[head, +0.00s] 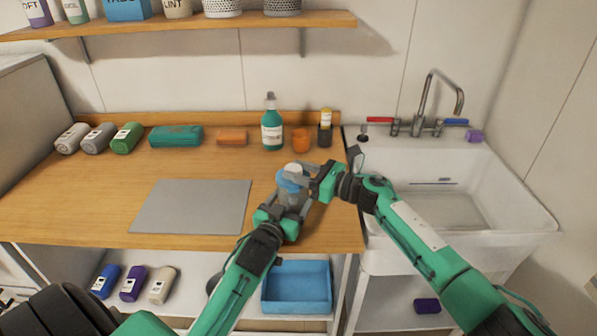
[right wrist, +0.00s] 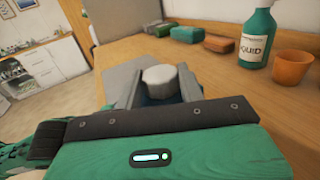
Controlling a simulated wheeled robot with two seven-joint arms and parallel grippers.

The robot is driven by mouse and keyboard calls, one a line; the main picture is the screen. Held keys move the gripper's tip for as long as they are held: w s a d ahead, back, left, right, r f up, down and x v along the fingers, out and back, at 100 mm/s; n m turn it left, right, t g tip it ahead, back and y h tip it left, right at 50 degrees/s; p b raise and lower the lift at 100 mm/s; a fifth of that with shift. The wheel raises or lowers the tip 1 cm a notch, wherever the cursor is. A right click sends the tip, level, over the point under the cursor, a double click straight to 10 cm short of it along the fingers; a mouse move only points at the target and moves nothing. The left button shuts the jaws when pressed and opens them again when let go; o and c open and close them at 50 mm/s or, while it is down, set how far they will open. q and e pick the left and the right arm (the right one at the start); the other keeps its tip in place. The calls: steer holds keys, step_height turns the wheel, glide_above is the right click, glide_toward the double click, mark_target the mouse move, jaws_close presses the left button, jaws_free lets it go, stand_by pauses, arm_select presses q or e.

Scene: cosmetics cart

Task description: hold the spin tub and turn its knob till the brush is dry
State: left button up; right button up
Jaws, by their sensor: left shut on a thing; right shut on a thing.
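The spin tub (head: 287,199) stands on the wooden counter to the right of the grey mat, a translucent body with a blue lid. Its pale knob (right wrist: 159,78) sits on top and shows between the fingers in the right wrist view. My left gripper (head: 288,208) is shut on the tub's body from the front. My right gripper (head: 294,174) is shut on the knob from the right, above the left gripper; it also shows in the right wrist view (right wrist: 160,88). The grippers hide much of the tub. I cannot make out the brush.
A grey mat (head: 191,207) lies left of the tub. A green spray bottle (head: 271,130), an orange cup (head: 300,140) and a dark holder (head: 325,136) stand behind it. The white sink (head: 450,207) is at the right. A blue bin (head: 297,287) sits on the shelf below.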

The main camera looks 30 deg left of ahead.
steer(key=shift+f+n+g, duration=0.1)
steer(key=shift+n+g, duration=0.4)
steer(key=shift+g, duration=0.1)
steer(key=o, duration=1)
steer(key=shift+w, duration=0.1)
steer(key=shift+d, duration=0.1)
steer(key=d, duration=0.4)
steer(key=w+d, duration=0.1)
steer(key=d, duration=0.3)
steer(key=w+d, duration=0.1)
steer(key=d, duration=0.2)
steer(key=shift+d, duration=0.4)
steer(key=shift+f, duration=0.1)
